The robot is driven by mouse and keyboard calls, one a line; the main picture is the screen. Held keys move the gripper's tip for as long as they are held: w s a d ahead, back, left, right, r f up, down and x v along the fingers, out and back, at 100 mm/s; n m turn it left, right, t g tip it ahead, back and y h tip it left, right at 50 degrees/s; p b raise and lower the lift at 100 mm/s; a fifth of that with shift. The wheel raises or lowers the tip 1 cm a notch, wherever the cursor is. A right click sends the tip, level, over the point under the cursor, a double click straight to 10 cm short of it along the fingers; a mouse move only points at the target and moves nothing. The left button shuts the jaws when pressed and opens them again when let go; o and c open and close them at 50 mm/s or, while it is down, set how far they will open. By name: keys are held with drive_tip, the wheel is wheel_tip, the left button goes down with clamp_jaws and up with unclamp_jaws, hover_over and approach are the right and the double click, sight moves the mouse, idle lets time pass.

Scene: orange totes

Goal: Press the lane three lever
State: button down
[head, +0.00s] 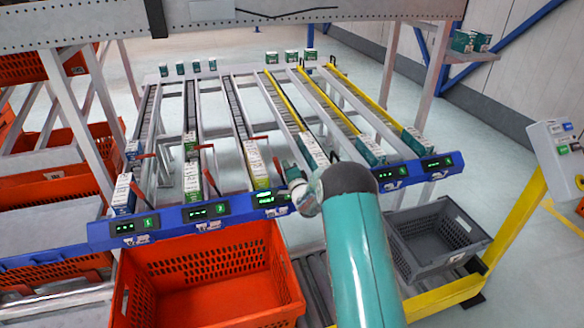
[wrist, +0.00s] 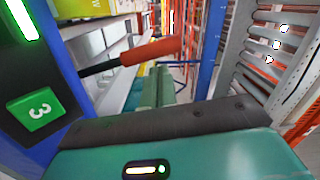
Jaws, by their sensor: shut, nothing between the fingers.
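The lane three lever has a black stem and a red-orange grip (wrist: 150,50). In the wrist view it sticks out from the left, beside a blue rail panel with a green "3" key (wrist: 38,110) and a lit green display. My gripper (wrist: 158,85) is shut and empty, its teal fingers just below and beyond the grip in the picture; I cannot tell whether they touch. In the head view my gripper (head: 290,172) is at the front blue rail, close to a red lever (head: 278,168) and right of a white and yellow box (head: 256,165). My arm partly hides this area.
The blue rail (head: 165,222) carries several displays, with other red levers (head: 214,185) to the left. Boxes stand at the lane ends. An orange tote (head: 205,275) sits below the rail, and a grey crate (head: 435,235) stands at the right.

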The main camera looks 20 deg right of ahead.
drive_tip(key=shift+a, duration=0.35)
drive_tip(key=shift+a, duration=0.15)
idle(0.3)
